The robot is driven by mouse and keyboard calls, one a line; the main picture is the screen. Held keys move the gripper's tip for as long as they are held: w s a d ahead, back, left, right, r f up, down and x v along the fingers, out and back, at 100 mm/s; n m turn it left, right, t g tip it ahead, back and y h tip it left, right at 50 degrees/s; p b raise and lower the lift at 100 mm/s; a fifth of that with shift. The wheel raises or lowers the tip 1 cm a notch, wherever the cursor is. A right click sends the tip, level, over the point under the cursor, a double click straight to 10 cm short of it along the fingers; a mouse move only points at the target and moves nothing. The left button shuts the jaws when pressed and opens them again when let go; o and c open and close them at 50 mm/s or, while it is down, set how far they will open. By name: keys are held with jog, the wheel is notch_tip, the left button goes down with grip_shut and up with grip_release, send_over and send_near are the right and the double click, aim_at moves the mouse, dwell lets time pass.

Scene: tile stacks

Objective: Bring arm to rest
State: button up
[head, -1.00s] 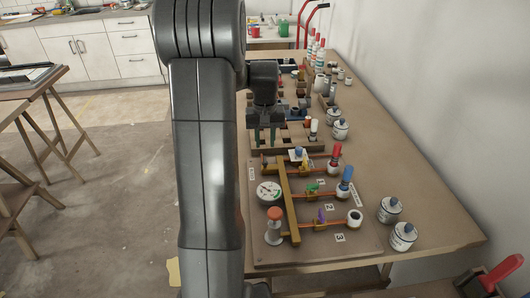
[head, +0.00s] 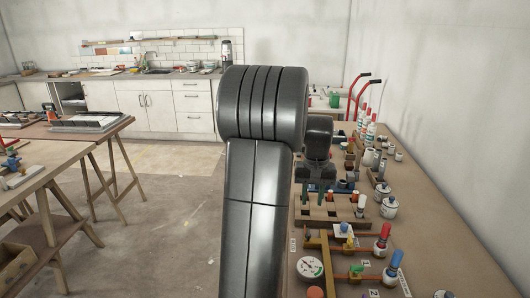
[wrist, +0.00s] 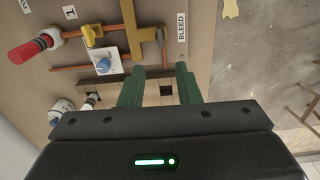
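My arm (head: 255,200) rises in the middle of the head view and bends at a thick dark joint near the top. My gripper (head: 316,185) hangs over the workbench to the right of the arm, partly hidden. In the wrist view my gripper (wrist: 160,82) shows two green fingers set apart with a gap between them. Nothing is held between them. Beyond the fingertips lies the valve board (wrist: 205,45) with brass pipes and a BLEED label.
The workbench (head: 440,240) runs along the right wall, holding a pressure gauge (head: 310,267), coloured valve handles and several white canisters (head: 389,207). A trestle table (head: 60,135) stands at left. White cabinets (head: 180,108) line the back. Floor between is clear.

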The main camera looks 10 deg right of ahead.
aim_at(308, 232)
notch_tip(308, 232, down, 13)
jog(key=shift+r, duration=0.2)
dwell(0.4)
